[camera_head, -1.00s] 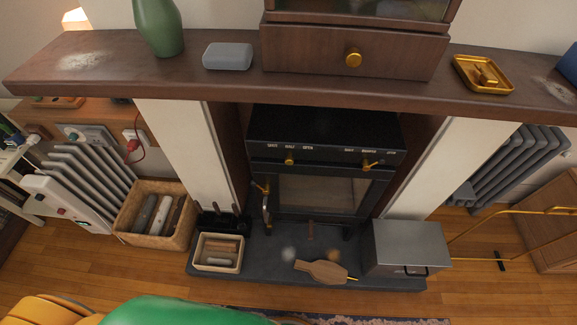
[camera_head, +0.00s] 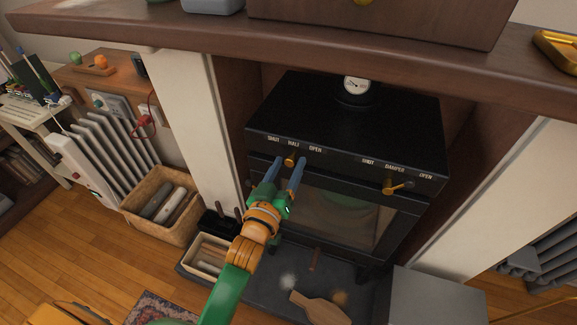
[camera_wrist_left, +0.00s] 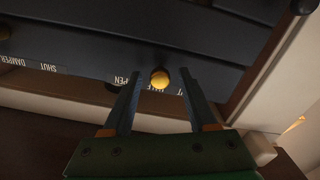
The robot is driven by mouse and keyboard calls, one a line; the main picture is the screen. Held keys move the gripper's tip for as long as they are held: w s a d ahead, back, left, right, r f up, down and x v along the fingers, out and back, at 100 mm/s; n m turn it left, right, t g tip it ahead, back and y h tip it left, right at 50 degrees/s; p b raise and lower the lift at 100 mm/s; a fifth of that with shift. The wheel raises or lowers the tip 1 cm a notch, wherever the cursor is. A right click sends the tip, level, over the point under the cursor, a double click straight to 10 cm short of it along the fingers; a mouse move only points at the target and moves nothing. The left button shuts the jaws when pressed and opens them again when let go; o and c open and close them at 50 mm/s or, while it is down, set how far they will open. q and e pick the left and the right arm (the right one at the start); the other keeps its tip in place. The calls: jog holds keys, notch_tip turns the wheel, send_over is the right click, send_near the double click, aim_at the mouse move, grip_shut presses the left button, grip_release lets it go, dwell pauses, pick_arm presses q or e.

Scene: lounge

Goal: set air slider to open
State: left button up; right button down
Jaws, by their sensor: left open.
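The air slider is a small brass knob (camera_head: 291,160) on the front of the black stove (camera_head: 340,125), below the words SHUT, HALF and OPEN. It stands under HALF. My left gripper (camera_head: 289,164) is open, with its two blue-grey fingers reaching up to the knob, one on each side. In the left wrist view the knob (camera_wrist_left: 160,78) shows between the open fingertips (camera_wrist_left: 160,76), with gaps on both sides. The lettering there is upside down and partly hidden by the fingers. My right gripper is not in view.
A brass damper lever (camera_head: 397,187) sits at the right of the stove front. The wooden mantel (camera_head: 200,38) overhangs above. A basket (camera_head: 160,215), a small tray (camera_head: 207,256) and a grey metal box (camera_head: 432,297) stand around below.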

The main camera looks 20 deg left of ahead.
pick_arm(q)
jog(key=shift+w, duration=0.1)
grip_shut()
dwell(1.4)
